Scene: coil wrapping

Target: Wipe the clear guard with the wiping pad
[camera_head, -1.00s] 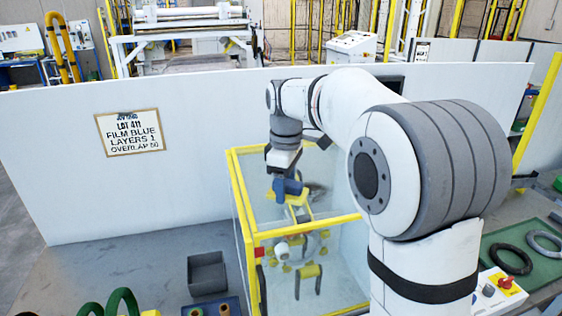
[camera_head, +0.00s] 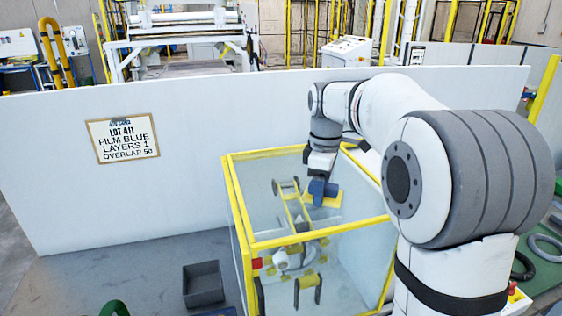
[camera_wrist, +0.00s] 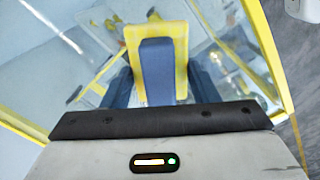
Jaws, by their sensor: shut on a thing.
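The clear guard (camera_head: 243,205) is a see-through box with yellow edges, standing on the grey bench in the head view. Its yellow frame also shows in the wrist view (camera_wrist: 262,50). My gripper (camera_head: 322,178) is over the right part of the guard's top, pointing down. It is shut on the blue handle of the wiping pad (camera_head: 334,200), which has a yellow base. In the wrist view the pad (camera_wrist: 180,45) sits between the fingers of my gripper (camera_wrist: 158,85). I cannot tell whether the pad touches the top panel.
Inside the guard is a machine with a ring and yellow parts (camera_head: 298,215). A dark grey bin (camera_head: 203,285) stands left of the guard. A white partition (camera_head: 170,200) with a paper sign (camera_head: 123,137) runs behind. Dark and grey rings (camera_head: 545,247) lie on a green mat at right.

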